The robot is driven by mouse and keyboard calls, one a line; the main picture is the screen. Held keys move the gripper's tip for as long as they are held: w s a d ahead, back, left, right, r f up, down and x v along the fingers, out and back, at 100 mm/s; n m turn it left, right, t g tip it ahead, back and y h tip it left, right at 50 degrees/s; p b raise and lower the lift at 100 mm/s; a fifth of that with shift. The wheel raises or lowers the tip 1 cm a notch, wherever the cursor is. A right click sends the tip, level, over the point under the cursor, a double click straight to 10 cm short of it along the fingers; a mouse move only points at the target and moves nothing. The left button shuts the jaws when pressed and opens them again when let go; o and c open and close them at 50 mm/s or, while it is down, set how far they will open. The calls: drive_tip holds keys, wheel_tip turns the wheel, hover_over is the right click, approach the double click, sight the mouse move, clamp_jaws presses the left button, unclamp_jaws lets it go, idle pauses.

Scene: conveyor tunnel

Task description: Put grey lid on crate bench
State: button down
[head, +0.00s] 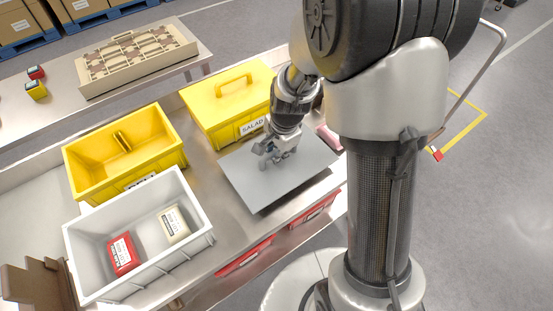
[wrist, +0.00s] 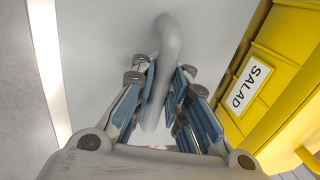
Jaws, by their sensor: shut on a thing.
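The grey lid (head: 254,187) is a flat plate with a raised bar handle (wrist: 169,52). In the head view it is over the right part of the metal crate bench (head: 213,179), in front of the yellow SALAD crate. My gripper (head: 270,157) is above the lid, shut on its handle. In the wrist view my gripper's fingers (wrist: 165,100) stand on both sides of the handle. I cannot tell whether the lid touches the bench or hangs just above it, and what is under it is hidden.
The yellow SALAD crate (head: 226,119) has its yellow lid on. Left of it are an open yellow crate (head: 84,173) and a light grey crate (head: 189,243) holding red (head: 123,254) and cream (head: 174,224) packs. A back table holds a beige tray (head: 138,58). Red bins (head: 245,257) sit below.

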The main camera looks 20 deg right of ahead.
drive_tip(key=shift+f+b, duration=0.3)
drive_tip(key=shift+f, duration=0.95)
drive_tip(key=shift+f, duration=0.15)
drive_tip(key=c, duration=1.6)
unclamp_jaws()
drive_tip(key=shift+o, duration=0.2)
